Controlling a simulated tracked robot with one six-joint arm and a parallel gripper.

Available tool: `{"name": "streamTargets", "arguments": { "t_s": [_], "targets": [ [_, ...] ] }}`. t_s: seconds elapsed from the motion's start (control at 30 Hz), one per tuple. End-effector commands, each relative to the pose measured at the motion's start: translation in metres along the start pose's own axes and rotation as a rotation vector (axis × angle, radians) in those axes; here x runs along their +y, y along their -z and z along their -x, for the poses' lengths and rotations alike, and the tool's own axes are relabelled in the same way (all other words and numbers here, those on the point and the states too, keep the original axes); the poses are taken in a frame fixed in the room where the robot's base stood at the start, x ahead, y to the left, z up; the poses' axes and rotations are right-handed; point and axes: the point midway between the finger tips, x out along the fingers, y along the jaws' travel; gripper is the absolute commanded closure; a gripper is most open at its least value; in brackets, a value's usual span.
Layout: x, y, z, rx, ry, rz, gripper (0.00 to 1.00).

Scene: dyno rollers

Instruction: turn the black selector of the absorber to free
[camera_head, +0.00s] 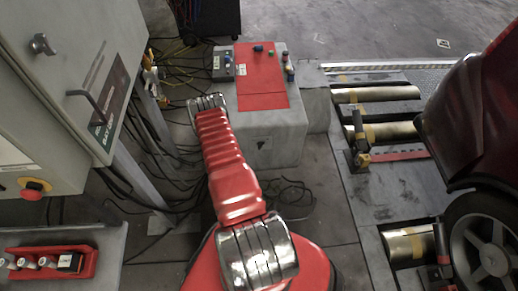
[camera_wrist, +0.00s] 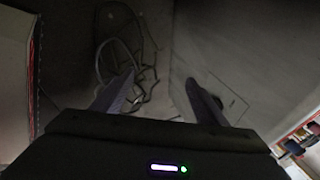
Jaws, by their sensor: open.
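In the head view a grey box (camera_head: 270,140) with a red top panel (camera_head: 262,92) stands past my arm and seems to be the absorber. I cannot tell which control is the black selector. My gripper is hidden in the head view, beyond my arm's far joint beside the box's left side. In the wrist view my gripper (camera_wrist: 161,88) is open and empty, pointing at loose cables and a grey wall. Dark controls (camera_wrist: 292,146) on a red and white surface show at the lower right.
A grey cabinet (camera_head: 70,60) with a handle and a red emergency button (camera_head: 33,190) stands at the left. A red tray (camera_head: 50,262) lies lower left. Cables (camera_head: 180,130) tangle on the floor. Rollers (camera_head: 375,93) and a red car (camera_head: 480,120) are at the right.

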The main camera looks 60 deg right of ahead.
Motion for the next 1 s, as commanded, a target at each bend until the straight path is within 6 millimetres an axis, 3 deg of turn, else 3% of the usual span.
{"name": "streamTargets", "arguments": {
  "t_s": [0.2,0.5,0.73,1.0],
  "targets": [
    [-0.015,-0.055,0.065,-0.178,-0.062,0.301,0.33],
    [-0.025,-0.106,0.166,-0.371,-0.097,0.671,0.33],
    [-0.025,-0.129,0.248,-0.49,-0.099,0.929,0.33],
    [-0.018,-0.14,0.342,-0.595,-0.086,1.219,0.33]
  ]
}}
